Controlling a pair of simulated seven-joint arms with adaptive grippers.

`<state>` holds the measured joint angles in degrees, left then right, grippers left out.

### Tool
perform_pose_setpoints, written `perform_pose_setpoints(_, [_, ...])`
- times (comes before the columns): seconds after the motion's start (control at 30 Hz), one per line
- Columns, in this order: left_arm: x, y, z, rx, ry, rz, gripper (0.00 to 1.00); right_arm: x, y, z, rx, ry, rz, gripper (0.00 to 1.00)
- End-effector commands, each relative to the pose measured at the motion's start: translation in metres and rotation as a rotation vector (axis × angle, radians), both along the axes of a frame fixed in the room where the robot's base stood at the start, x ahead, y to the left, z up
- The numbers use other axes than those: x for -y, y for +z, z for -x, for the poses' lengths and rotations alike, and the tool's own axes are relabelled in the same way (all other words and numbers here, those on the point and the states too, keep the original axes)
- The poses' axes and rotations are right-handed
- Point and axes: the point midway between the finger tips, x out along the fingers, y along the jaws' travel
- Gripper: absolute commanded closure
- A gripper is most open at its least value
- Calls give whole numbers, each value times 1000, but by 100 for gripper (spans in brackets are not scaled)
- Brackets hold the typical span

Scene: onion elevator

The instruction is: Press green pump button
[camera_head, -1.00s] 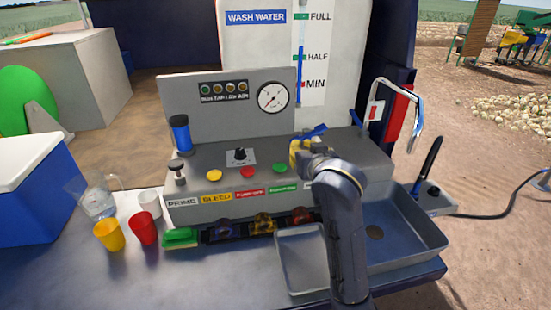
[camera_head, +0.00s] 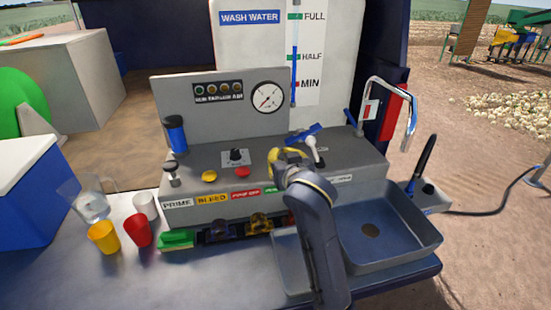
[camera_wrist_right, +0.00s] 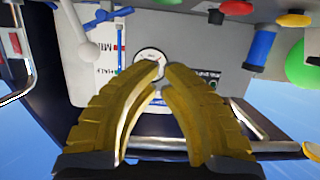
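The green pump button is hidden behind my right gripper (camera_head: 284,156) in the head view. My left gripper is not in view.
A black knob (camera_head: 235,156) sits behind the buttons. A white-tipped lever (camera_head: 313,148) and blue valve handle (camera_head: 304,133) stand just right of my gripper. A pressure gauge (camera_head: 269,97) is on the back plate. A sink (camera_head: 395,246) lies to the right.

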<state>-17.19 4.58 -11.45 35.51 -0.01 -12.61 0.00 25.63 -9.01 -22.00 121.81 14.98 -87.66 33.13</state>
Motion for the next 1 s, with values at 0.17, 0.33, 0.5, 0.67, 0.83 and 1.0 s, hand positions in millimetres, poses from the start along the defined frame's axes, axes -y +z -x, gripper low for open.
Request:
perform_pose_setpoints(0.17, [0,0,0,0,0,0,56,-6,-8,-31,-1,-1,4,100])
perform_pose_setpoints(0.33, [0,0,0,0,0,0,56,-13,-15,-59,0,-1,4,100])
perform_pose_setpoints(0.5, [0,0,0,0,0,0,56,-16,-28,-76,-3,0,4,100])
perform_pose_setpoints(0.67, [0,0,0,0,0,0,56,-16,-45,-75,-1,0,2,100])
perform_pose_setpoints(0.83, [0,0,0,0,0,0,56,-17,-56,-75,0,-1,0,100])
perform_pose_setpoints(1.0, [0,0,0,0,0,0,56,-17,-60,-75,-1,0,0,100])
